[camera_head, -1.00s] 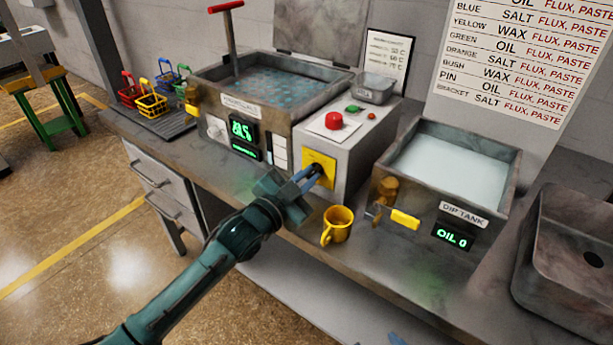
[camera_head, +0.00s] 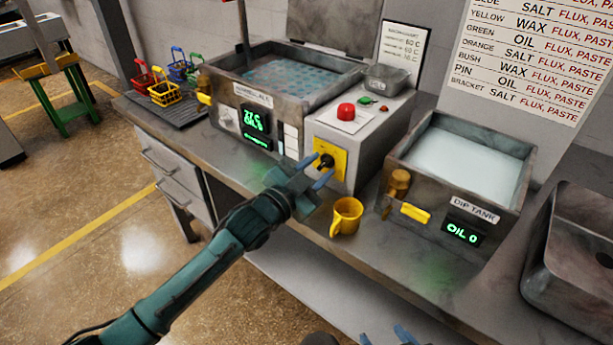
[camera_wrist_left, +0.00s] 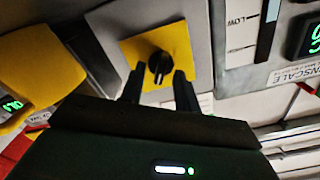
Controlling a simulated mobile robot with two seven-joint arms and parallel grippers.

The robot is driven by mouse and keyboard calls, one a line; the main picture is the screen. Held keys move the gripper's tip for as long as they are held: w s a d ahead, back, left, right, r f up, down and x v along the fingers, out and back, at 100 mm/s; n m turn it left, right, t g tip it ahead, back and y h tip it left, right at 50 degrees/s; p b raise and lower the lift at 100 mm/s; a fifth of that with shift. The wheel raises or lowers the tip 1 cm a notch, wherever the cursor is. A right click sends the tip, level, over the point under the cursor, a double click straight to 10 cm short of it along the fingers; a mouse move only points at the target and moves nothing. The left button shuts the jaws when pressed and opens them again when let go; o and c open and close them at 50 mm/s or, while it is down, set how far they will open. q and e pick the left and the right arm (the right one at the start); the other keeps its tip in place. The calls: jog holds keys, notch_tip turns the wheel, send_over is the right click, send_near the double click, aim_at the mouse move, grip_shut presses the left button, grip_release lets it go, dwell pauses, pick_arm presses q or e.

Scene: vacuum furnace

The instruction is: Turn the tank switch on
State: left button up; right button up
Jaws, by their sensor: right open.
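The tank switch is a black rotary knob (camera_head: 326,160) on a yellow plate (camera_head: 329,151) on the grey control box. In the left wrist view the knob (camera_wrist_left: 159,67) points roughly up and down on its yellow plate (camera_wrist_left: 170,42). My left gripper (camera_head: 315,172) is open just in front of the knob. In the left wrist view its two dark fingers (camera_wrist_left: 159,85) are spread, one on each side below the knob, with visible gaps and nothing held. My right gripper (camera_head: 391,337) shows only as blue fingertips at the bottom edge, open.
A yellow mug (camera_head: 346,217) stands on the bench close to my left gripper. The dip tank (camera_head: 440,180) is right of it and a sink (camera_head: 573,262) further right. A red button (camera_head: 346,111) tops the control box. Coloured baskets (camera_head: 165,94) stand at the back left.

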pick_arm(q)
jog(key=v, duration=1.3)
jog(key=shift+b, duration=0.45)
jog(key=shift+f, duration=0.1)
jog(key=s+a+f+n+g+y+p, duration=0.1)
jog(key=s+a+f+n+g+y, duration=0.1)
jog(key=s+f+n, duration=0.3)
jog(key=s+a+f+n+g+y+p, duration=0.2)
jog(key=s+a+f+n+y, duration=0.2)
jog(key=s+f, duration=0.7)
jog(key=shift+s+a+f+n+y, duration=0.35)
jog(key=shift+f+n+y, duration=0.25)
jog(key=shift+f+n, duration=0.1)
